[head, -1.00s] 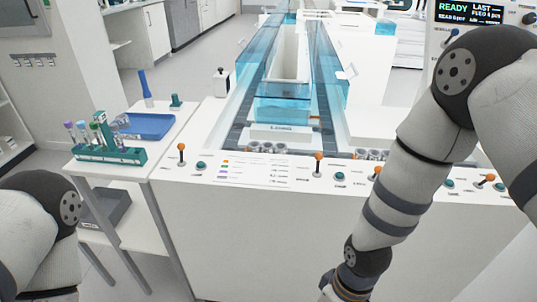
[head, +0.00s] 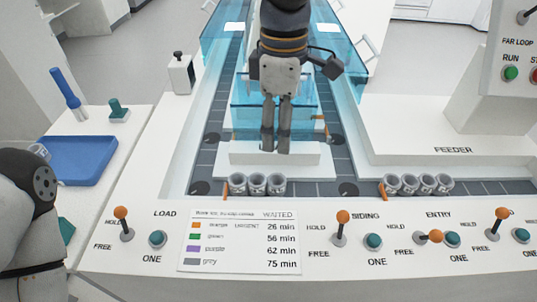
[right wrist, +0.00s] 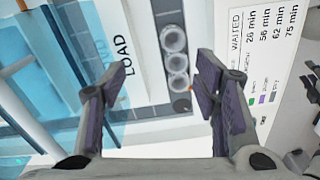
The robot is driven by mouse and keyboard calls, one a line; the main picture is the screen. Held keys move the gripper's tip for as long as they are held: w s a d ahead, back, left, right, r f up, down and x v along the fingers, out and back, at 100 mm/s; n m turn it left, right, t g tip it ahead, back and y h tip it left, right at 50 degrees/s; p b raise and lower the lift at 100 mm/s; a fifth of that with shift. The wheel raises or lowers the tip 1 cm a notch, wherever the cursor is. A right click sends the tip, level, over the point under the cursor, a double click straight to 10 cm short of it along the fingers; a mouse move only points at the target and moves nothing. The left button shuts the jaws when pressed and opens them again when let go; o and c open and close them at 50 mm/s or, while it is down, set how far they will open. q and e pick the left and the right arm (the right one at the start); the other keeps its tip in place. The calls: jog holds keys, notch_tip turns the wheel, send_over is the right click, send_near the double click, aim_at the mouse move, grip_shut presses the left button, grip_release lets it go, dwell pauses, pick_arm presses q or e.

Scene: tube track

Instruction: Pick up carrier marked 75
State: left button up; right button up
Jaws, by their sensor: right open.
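Several grey round carriers stand on the dark track in the head view: a group of three (head: 256,185) near the middle and a second group (head: 418,184) to the right. The marks on them are too small to read, so I cannot tell which is 75. The group of three also shows in the right wrist view (right wrist: 177,62), with open tops. My right gripper (head: 276,148) points down behind this group, over the white block, apart from the carriers. In the right wrist view its fingers (right wrist: 165,85) are spread and empty. My left arm shows at the left, its gripper out of frame.
A front panel carries orange levers (head: 343,217) and green buttons (head: 373,241). A sign (head: 238,241) lists waiting times, grey at 75 min. Blue clear guards (head: 345,75) flank the track. A blue tray (head: 82,160) lies on the left table.

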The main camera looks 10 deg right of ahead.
aim_at(278, 176)
jog(key=f, duration=0.4)
jog(key=s+f, duration=0.1)
jog(key=f, duration=0.2)
jog(key=s+f, duration=0.1)
jog(key=f, duration=0.3)
jog(key=shift+s+a+f+b, duration=0.1)
jog(key=shift+a+f+b, duration=0.15)
jog(key=shift+f+b, duration=0.1)
jog(key=shift+r, duration=0.1)
jog(key=shift+c, duration=0.6)
jog(key=c, duration=0.8)
